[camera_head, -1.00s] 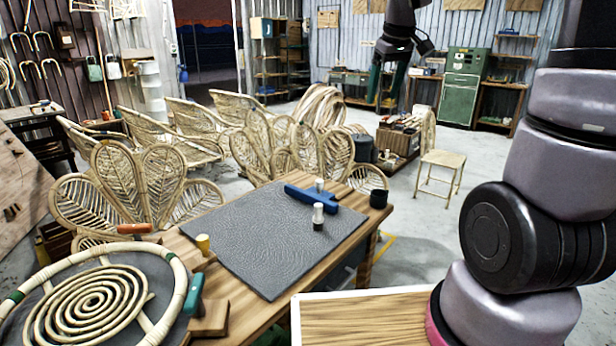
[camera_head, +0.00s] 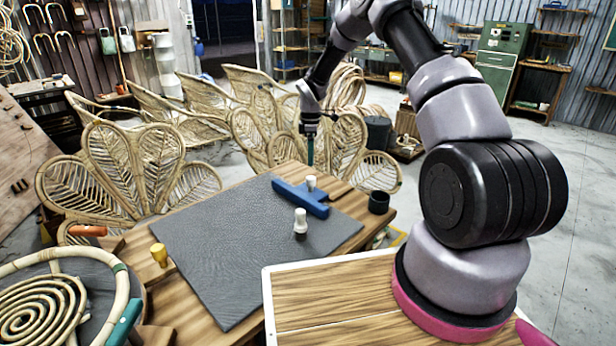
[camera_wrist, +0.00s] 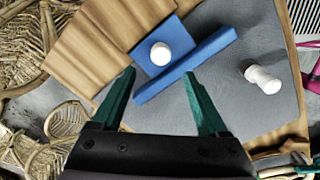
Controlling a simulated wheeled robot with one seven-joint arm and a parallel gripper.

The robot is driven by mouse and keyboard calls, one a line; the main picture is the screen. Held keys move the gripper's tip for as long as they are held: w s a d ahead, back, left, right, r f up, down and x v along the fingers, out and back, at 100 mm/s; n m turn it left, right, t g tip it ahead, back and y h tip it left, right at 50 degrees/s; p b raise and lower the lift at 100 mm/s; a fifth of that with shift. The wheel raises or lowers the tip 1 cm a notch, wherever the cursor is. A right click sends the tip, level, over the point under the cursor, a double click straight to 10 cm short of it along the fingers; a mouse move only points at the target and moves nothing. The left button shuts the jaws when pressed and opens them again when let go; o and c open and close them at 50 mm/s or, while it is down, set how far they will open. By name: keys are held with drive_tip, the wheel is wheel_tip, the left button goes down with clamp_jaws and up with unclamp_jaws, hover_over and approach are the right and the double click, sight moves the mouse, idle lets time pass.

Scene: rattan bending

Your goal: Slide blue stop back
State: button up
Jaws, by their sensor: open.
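The blue stop (camera_head: 302,198) is a T-shaped block with a white knob (camera_head: 311,182) on it. It lies at the far right edge of the grey mat (camera_head: 235,235) on the wooden table. My gripper (camera_head: 310,150) hangs above the table's far edge, behind and above the stop, fingers pointing down. In the wrist view the blue stop (camera_wrist: 185,68) lies beyond and between my two green fingers (camera_wrist: 160,92), which are spread with nothing held. The knob (camera_wrist: 161,54) stands clear of the fingers. Whether a finger touches the stop cannot be told.
A white-topped peg (camera_head: 300,222) stands on the mat in front of the stop, also in the wrist view (camera_wrist: 262,78). A dark cup (camera_head: 379,202) stands at the table's right corner. A yellow peg (camera_head: 159,254) is at the left. Rattan chairs (camera_head: 130,175) crowd behind the table.

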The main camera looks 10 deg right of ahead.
sight(311, 178)
wheel_tip(311, 178, down, 10)
drive_tip(key=shift+f, duration=0.15)
idle(0.3)
clamp_jaws()
idle(1.4)
